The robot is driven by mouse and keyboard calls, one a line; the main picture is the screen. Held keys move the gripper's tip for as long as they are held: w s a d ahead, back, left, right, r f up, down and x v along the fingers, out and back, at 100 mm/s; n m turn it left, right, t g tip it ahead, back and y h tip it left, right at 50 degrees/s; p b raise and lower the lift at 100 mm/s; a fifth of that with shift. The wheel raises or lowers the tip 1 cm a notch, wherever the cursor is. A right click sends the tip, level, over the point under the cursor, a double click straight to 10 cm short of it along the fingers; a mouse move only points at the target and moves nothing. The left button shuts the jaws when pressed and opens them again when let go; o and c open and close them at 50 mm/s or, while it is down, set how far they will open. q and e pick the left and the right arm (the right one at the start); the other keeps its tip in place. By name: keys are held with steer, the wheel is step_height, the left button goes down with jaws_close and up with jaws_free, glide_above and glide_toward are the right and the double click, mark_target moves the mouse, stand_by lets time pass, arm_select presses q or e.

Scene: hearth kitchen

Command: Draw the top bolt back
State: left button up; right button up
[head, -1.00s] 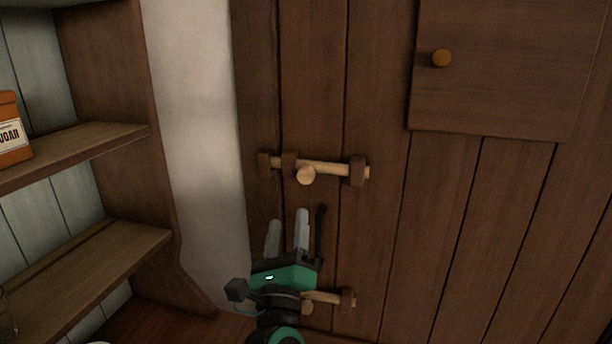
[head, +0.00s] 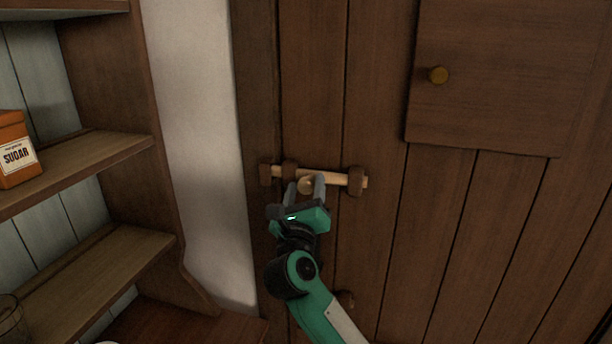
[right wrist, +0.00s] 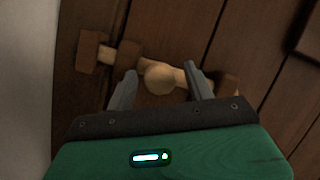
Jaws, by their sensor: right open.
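The top bolt (head: 335,178) is a pale wooden bar lying across dark brackets on the plank door (head: 310,90). Its left end reaches into the bracket at the door's left edge. A round pale knob (right wrist: 160,78) stands out from the bar. My right gripper (head: 305,182) is open, with one finger on each side of the knob; in the right wrist view a gap shows between the knob and each finger. My left gripper is not in view.
Wooden shelves (head: 90,155) with an orange sugar box (head: 14,150) stand at the left, beyond a pale wall strip (head: 200,150).

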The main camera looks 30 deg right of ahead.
steer(key=shift+x, duration=0.8)
jaws_close()
steer(key=s+d, duration=0.1)
steer(key=s+d+p, duration=0.1)
steer(key=s+d, duration=0.1)
steer(key=shift+s, duration=0.3)
steer(key=shift+c, duration=1.2)
jaws_free()
steer(key=shift+o, duration=1.2)
steer(key=shift+s+d, duration=0.15)
steer(key=shift+d, duration=0.05)
